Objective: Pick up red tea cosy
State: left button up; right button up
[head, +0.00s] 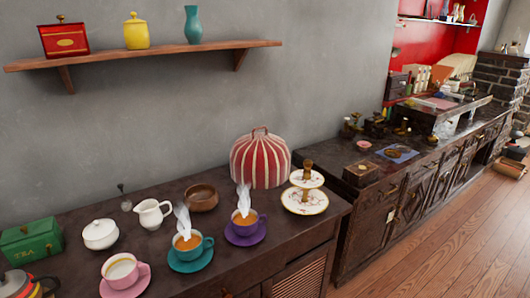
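The red tea cosy (260,159) is dome-shaped with pale vertical stripes and a small loop on top. It stands upright on the dark wooden sideboard (285,240), near the wall and toward the right end. Whether anything is under it is hidden. Neither of my grippers shows in the head view.
A two-tier cake stand (304,200) stands just right of the cosy. A steaming cup on a purple saucer (246,236) is in front, and a brown bowl (202,197) is to the left. A wooden shelf (150,54) hangs above left.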

aim_at(263, 160)
jog(key=i+l, duration=0.2)
jog(key=l, duration=0.15)
jog(key=i+l+u, duration=0.1)
jog(key=i+l, duration=0.35)
jog(key=l, duration=0.25)
jog(key=i+l+u, duration=0.15)
jog(key=l, duration=0.25)
jog(key=i+l, duration=0.2)
jog(key=l, duration=0.15)
jog(key=i+l+u, duration=0.1)
jog(key=l, duration=0.3)
jog(key=i+l, duration=0.25)
jog(key=l, duration=0.15)
jog(key=i+l+u, duration=0.1)
jog(key=l, duration=0.3)
jog(key=i, duration=0.1)
